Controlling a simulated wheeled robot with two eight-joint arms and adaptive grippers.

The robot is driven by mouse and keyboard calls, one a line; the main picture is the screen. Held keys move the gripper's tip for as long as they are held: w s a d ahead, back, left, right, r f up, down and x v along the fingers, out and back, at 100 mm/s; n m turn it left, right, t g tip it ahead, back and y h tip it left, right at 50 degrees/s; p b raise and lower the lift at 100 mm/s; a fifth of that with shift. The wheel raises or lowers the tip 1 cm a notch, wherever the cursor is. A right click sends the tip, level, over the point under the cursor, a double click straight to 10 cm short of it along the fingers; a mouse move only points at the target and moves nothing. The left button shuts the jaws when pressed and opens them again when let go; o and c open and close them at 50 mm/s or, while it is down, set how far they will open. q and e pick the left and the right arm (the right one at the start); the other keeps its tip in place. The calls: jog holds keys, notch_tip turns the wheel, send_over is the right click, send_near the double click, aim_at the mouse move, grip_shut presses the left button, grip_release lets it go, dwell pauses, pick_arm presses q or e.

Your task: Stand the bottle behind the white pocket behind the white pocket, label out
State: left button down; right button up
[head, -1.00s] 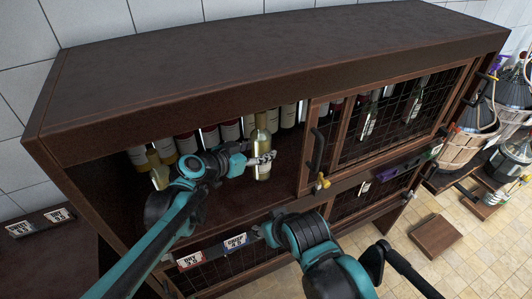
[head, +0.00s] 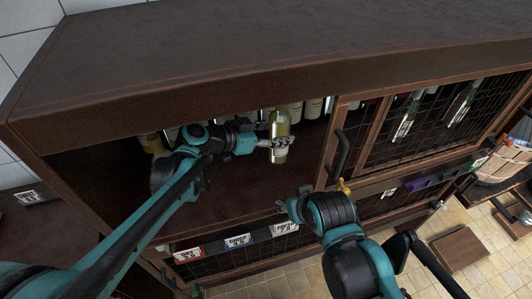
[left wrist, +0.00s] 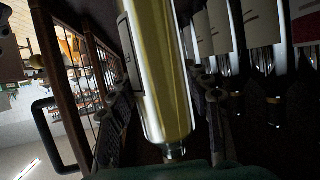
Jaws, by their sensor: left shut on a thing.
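My left gripper (head: 270,142) is shut on a pale yellow bottle (head: 280,135), held roughly upright inside the open left bay of the dark cabinet. The bottle fills the middle of the left wrist view (left wrist: 158,75), between the fingers; a pale label edge shows at its left side there. A pale pocket (head: 285,228) with a card sits on the bay's front edge, right of a blue pocket (head: 238,241) and a red pocket (head: 188,254). Its exact colour is hard to tell. My right arm is in front of the cabinet; its fingertips are not clear.
A row of bottles (head: 313,108) stands at the back of the bay. A wire-mesh door (head: 400,125) with a dark handle (head: 341,155) bounds it on the right. The cabinet top (head: 260,45) overhangs it. The shelf's front floor (head: 230,205) is clear.

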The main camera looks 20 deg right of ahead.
pick_arm(q)
jog(key=a+f+b, duration=0.2)
jog(key=a+f, duration=0.1)
jog(key=f, duration=0.3)
jog(key=shift+w+a+b, duration=0.15)
jog(key=shift+w+b, duration=0.1)
jog(key=shift+b, duration=0.05)
jog(key=shift+f, duration=0.1)
jog(key=c, duration=0.7)
grip_release()
